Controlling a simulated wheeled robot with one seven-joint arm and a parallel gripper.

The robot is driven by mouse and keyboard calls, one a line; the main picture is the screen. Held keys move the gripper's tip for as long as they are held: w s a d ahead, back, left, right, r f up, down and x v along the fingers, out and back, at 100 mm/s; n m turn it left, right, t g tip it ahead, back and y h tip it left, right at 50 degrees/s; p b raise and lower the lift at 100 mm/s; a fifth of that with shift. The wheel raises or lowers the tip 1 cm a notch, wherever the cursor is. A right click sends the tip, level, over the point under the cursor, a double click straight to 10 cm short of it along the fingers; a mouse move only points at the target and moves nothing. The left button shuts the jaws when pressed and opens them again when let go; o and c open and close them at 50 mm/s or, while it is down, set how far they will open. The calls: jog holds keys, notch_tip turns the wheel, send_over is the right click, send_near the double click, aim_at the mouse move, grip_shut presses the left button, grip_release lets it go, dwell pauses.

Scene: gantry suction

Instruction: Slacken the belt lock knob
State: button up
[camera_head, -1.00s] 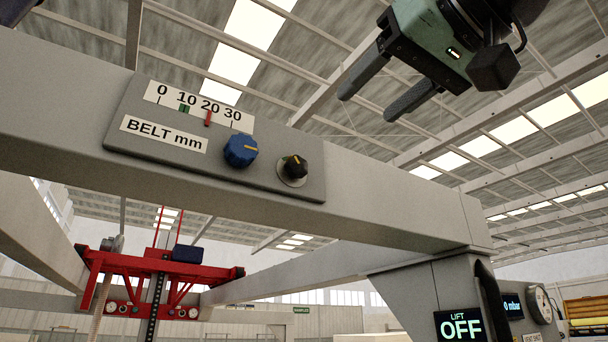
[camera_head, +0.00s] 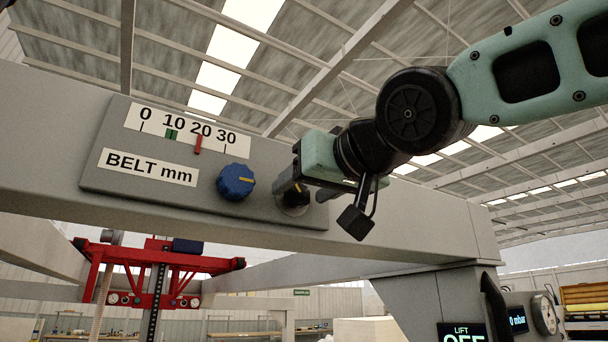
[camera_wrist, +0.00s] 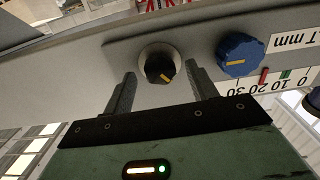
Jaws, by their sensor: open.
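My gripper (camera_head: 305,188) is open at the panel, partly covering the knob in the head view. In the wrist view my gripper (camera_wrist: 160,82) has one finger on each side of the knob, with gaps visible; contact cannot be told.
A blue knob (camera_head: 236,182) with a yellow line stands just left of the dark knob. A red carriage (camera_head: 158,262) hangs behind the beam (camera_head: 400,228).

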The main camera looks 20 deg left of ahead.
jog(key=shift+w+a, duration=0.3)
jog(key=shift+a, duration=0.05)
jog(key=c, duration=1)
jog(key=n, duration=0.2)
jog(key=shift+n, duration=2.5)
